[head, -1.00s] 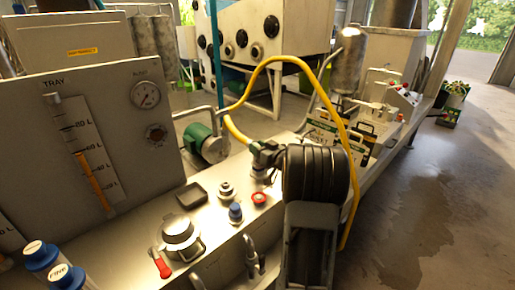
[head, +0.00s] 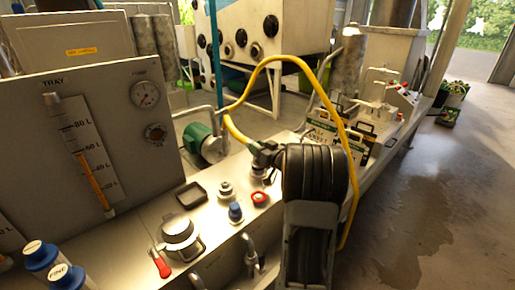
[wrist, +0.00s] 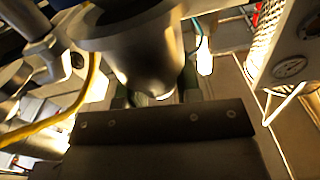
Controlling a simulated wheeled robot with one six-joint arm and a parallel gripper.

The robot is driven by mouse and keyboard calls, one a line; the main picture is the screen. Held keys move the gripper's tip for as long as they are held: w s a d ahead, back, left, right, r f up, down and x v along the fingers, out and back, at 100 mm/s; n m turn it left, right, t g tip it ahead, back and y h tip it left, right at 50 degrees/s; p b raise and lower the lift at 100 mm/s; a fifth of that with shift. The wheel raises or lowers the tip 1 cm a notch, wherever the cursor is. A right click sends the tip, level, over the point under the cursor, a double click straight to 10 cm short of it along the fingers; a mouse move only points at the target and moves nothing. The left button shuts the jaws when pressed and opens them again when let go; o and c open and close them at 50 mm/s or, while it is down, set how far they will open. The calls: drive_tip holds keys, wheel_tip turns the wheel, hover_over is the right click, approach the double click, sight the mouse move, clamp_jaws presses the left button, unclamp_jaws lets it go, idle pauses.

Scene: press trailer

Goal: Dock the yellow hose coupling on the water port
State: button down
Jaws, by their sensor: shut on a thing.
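The yellow hose (head: 300,62) arcs up over my arm, and one end comes down to a dark coupling at my gripper (head: 264,154). My gripper is shut on that hose coupling, just above the steel deck. A pale fitting (head: 261,174) shows directly below it; I cannot tell if the two touch or if this is the water port. In the wrist view a grey tapered metal body (wrist: 145,60) fills the space ahead of the gripper plate, and the hose (wrist: 88,98) runs at left. My arm hides part of the deck.
A gauge panel (head: 115,120) stands at left. A green pump (head: 198,138) is behind. Floor is open at right.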

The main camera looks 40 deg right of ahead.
drive_tip(key=shift+f+b, duration=0.3)
drive_tip(key=shift+f, duration=0.1)
drive_tip(key=c, duration=1.1)
unclamp_jaws()
drive_tip(key=shift+f, duration=0.1)
drive_tip(key=s+d+p, duration=0.1)
drive_tip(key=s, duration=1)
drive_tip(key=shift+d, duration=0.3)
